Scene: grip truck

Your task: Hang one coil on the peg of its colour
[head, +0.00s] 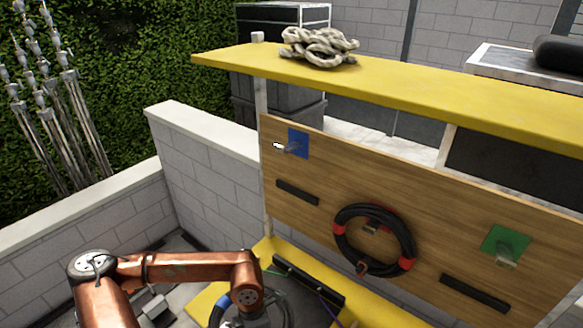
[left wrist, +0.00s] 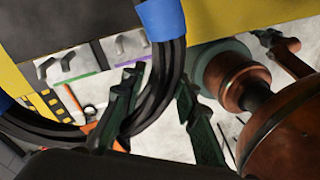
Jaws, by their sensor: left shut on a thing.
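My left gripper (left wrist: 155,112) is shut on a black coil with blue bands (left wrist: 170,75). In the head view, a blue-banded part of this coil (head: 219,309) shows low by my left arm, and much of the coil is cut off. The blue plate with its peg (head: 298,139) is bare at the board's upper left. A black coil with red bands (head: 405,235) hangs on the middle peg, in front of a red plate. The green plate with its peg (head: 504,240) is bare at the right. Dark fingers beside a copper arm part (left wrist: 282,45) look like my right gripper; their opening is unclear.
The wooden board (head: 440,232) stands under a yellow shelf (head: 430,83) carrying a rope bundle (head: 318,47). Dark slots (head: 297,192) sit on the board. A low block wall (head: 215,160) stands left of it. Space before the blue peg looks clear.

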